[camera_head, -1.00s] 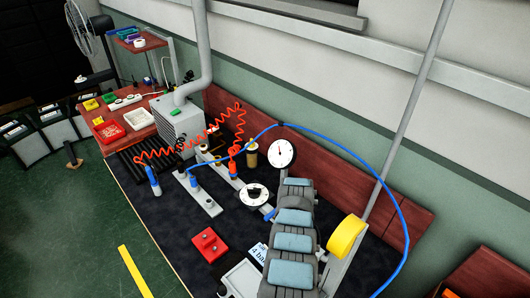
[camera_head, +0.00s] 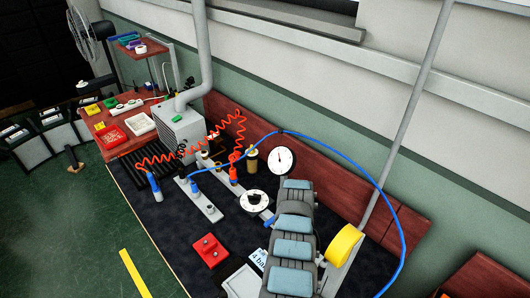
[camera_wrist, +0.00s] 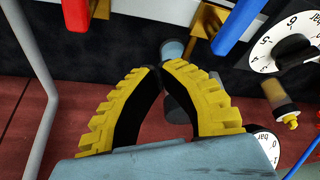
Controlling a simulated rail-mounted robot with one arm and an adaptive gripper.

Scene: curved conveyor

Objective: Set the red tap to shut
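In the wrist view a red handle (camera_wrist: 76,14) stands beside a brass fitting (camera_wrist: 101,8) at the top left, cut off by the edge. I take it for the red tap; whether it is open or shut I cannot tell. A blue handle (camera_wrist: 239,24) with brass beside it is at the top right. My gripper (camera_wrist: 161,69) has its ridged yellow fingers drawn together at the tips, with nothing visible between them. It is apart from both handles in the picture. I cannot make the gripper out in the head view, where a red fitting (camera_head: 233,173) stands at mid-bench.
A dial with a black knob (camera_head: 255,202) and a round gauge (camera_head: 280,160) stand close by. A blue hose (camera_head: 357,166) arches over the bench, and an orange coiled hose (camera_head: 185,152) crosses it. A red box (camera_head: 209,251) sits in front on the dark mat.

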